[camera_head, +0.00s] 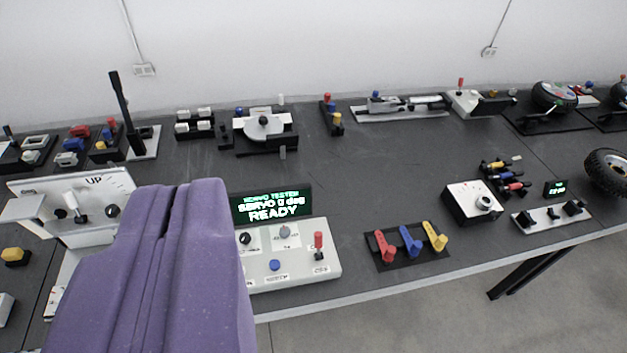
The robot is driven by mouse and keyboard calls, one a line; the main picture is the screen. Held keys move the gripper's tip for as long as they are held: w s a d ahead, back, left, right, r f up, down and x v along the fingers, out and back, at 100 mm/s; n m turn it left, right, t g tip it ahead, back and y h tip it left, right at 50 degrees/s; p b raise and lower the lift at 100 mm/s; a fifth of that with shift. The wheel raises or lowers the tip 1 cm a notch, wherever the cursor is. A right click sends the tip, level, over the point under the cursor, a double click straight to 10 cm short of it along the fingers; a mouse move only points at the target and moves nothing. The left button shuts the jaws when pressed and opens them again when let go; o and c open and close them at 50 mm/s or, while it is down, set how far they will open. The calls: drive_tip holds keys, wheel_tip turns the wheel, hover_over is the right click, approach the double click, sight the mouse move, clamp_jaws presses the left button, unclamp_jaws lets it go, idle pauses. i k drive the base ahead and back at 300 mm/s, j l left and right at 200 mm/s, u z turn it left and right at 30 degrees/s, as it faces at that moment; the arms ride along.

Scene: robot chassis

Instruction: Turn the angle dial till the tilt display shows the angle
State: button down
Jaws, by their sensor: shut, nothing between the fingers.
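My gripper (172,197) is purple and fills the lower left, its two fingers shut together with nothing between them. A white box with a round dial (485,203) stands on the right of the table, far from my gripper. Near it is a small dark display (556,188) with green text too small to read. A larger display (271,204) just right of my gripper reads "SERVO TESTER", "SERVO 0 deg", "READY". Its white panel (290,262) carries knobs, a blue button and a red lever. I cannot tell which dial and display are the angle dial and tilt display.
A white "UP" panel (80,207) stands left of my gripper, partly hidden by it. Red, blue and yellow levers (410,242) sit near the front edge. More devices line the back by the wall. The middle of the dark table (390,160) is clear.

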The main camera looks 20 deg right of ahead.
sight(285, 231)
drive_tip(key=i+l, duration=1.15)
drive_tip(key=i, duration=0.4)
drive_tip(key=u, duration=0.05)
